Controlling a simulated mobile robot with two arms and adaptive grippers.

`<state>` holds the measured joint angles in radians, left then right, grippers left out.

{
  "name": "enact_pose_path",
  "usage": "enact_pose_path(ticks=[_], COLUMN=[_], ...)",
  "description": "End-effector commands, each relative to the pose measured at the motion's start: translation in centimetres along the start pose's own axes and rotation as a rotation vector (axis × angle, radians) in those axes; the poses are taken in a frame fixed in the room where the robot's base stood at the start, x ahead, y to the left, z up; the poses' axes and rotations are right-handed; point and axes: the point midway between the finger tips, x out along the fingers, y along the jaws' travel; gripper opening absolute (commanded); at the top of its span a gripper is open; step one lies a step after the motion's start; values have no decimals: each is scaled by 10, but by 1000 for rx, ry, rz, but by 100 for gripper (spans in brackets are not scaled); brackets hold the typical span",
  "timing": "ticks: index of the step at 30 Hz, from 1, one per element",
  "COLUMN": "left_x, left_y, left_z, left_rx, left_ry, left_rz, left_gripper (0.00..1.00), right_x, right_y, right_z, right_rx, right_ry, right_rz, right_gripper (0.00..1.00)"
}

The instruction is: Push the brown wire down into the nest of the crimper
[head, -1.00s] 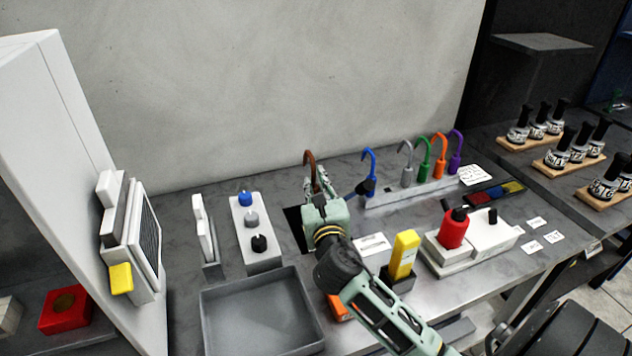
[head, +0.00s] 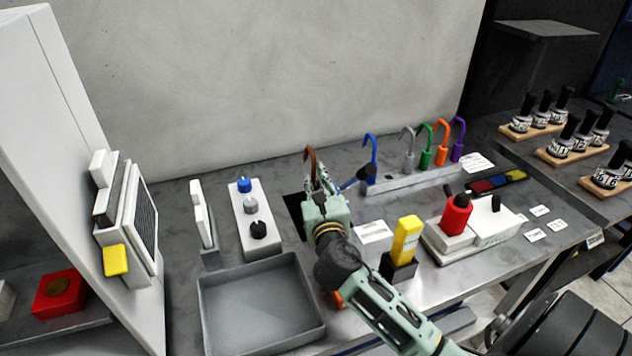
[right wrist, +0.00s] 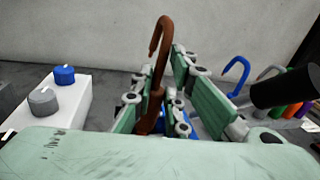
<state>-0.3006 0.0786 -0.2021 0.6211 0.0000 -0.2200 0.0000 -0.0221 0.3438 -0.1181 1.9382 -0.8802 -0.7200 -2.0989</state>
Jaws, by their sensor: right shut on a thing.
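The brown wire (head: 310,160) has a hooked top and stands upright in my right gripper (head: 320,182). In the right wrist view the brown wire (right wrist: 157,75) rises between the green finger pads of my right gripper (right wrist: 170,108), which is shut on its lower part. The wire's lower end is hidden by the gripper. A blue lever with a black knob (head: 367,174), seemingly part of the crimper, sticks out right of the fingers; the black handle also shows in the right wrist view (right wrist: 283,88). The crimper's nest is hidden behind my gripper. My left gripper is not in view.
A rack (head: 425,178) with several coloured hooked wires stands right of the gripper. A block with knobs (head: 250,215) and an empty grey tray (head: 215,325) lie left. A yellow block (head: 406,240) and a red-capped device (head: 456,216) stand to the right.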

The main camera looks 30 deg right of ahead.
Motion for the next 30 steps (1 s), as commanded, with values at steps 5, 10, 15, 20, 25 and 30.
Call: enact_pose_path(ticks=[5, 10, 15, 20, 25, 30], left_x=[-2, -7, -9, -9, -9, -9], left_y=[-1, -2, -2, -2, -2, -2], left_z=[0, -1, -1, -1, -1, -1], left_rx=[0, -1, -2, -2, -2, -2], left_ry=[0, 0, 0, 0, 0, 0], left_rz=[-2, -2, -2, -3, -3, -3], left_gripper=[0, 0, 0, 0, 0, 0], right_x=[0, 0, 0, 0, 0, 0], right_y=[0, -1, -1, -1, -1, -1], right_z=[1, 1, 1, 0, 0, 0], right_rx=[-5, -26, -46, -47, -47, -47], right_ry=[0, 0, -1, -1, -1, -1], right_rz=[0, -2, -3, -3, -3, -3], right_gripper=[0, 0, 0, 0, 0, 0])
